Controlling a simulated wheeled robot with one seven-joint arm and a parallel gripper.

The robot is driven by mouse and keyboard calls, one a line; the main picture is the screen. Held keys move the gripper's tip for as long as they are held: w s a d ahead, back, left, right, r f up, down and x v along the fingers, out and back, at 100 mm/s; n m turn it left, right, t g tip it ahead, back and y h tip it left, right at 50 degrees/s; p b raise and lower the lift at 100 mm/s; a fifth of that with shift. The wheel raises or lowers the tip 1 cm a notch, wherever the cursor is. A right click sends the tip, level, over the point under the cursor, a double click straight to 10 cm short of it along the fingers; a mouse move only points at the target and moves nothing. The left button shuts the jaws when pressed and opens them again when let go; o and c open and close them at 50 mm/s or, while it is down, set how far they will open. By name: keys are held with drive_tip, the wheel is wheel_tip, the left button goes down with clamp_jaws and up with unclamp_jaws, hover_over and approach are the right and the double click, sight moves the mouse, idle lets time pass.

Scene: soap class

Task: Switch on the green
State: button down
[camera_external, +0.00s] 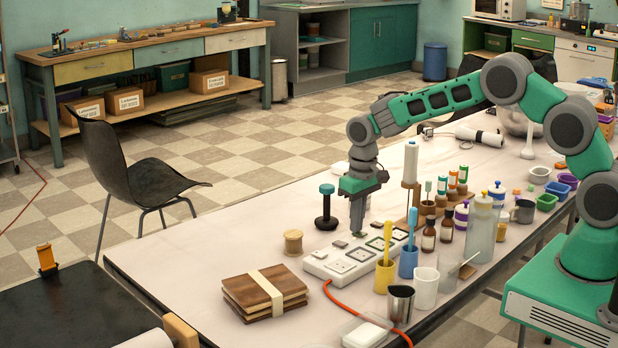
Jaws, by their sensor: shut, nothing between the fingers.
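A white power strip (317,267) lies on the pale table, with a row of square sockets and a row of small switches along its far side. An orange-red cable (345,301) runs from its near end. My gripper (357,232) is shut and empty, pointing straight down at the switch row. Its tips are at or just above a small dark green switch (362,235) and partly hide it. I cannot tell whether they touch it, or which way the switch is set. Other small switches (340,244) sit nearer the left end.
A wooden spool (293,242) and a black stand with a teal top (326,208) are left of the strip. Yellow (384,275) and blue (408,261) cups and several bottles crowd its right. Stacked wooden boards (265,293) lie in front.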

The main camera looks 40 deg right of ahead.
drive_tip(key=shift+s, duration=0.85)
drive_tip(key=shift+r, duration=0.15)
drive_tip(key=shift+r+p, duration=0.35)
drive_tip(key=shift+p, duration=0.05)
wheel_tip(320, 180, up, 13)
drive_tip(key=s, duration=0.1)
drive_tip(key=shift+s, duration=0.35)
